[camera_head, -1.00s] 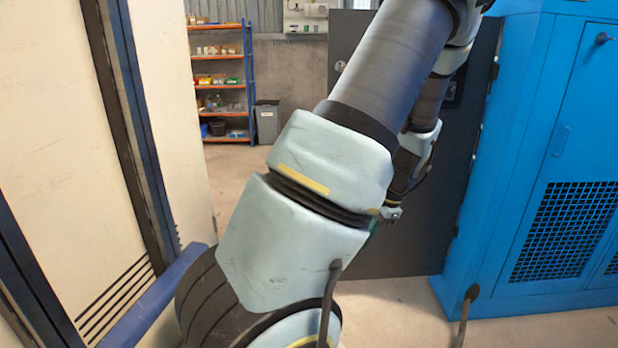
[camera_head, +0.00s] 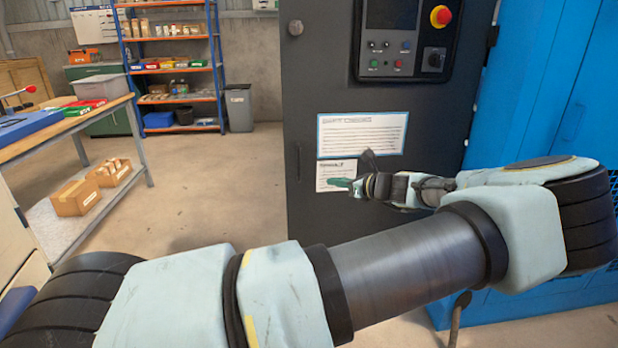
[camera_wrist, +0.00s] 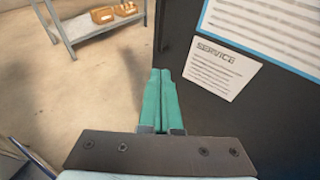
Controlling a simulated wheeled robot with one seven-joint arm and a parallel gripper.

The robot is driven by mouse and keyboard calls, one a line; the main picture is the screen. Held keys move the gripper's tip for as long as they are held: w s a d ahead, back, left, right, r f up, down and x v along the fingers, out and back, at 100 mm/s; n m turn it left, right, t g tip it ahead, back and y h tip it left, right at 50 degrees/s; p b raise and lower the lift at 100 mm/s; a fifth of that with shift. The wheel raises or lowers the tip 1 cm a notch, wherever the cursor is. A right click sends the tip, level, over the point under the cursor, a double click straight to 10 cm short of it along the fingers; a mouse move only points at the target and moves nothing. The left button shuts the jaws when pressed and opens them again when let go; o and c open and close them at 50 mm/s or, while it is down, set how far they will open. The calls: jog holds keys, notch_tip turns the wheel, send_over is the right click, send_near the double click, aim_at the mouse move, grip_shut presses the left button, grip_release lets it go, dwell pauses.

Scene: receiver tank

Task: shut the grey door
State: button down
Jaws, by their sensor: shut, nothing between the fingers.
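The grey door (camera_head: 395,105) is a dark panel standing open from the blue cabinet (camera_head: 590,90), its face toward me. It carries a control panel with a red knob at the top and two paper notices. My gripper (camera_head: 345,184) is in front of the door near the lower notice, toward the door's left edge. In the wrist view my gripper's green fingers (camera_wrist: 160,98) are shut together and empty. The grey door (camera_wrist: 225,115) fills the right of that view, with the service notice to the right of the fingertips. I cannot tell whether the fingers touch the door.
A workbench (camera_head: 60,130) with boxes on its lower shelf stands at the left. A blue and orange shelving rack (camera_head: 178,70) and a grey bin (camera_head: 239,108) stand at the back. The concrete floor (camera_head: 215,185) left of the door is clear.

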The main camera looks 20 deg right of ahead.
jog(key=p, duration=0.3)
send_near(307, 174)
jog(key=a, duration=0.2)
jog(key=w+a, duration=0.1)
jog(key=a, duration=0.1)
jog(key=w+a, duration=0.1)
jog(key=shift+a+r, duration=0.1)
jog(key=shift+a, duration=0.3)
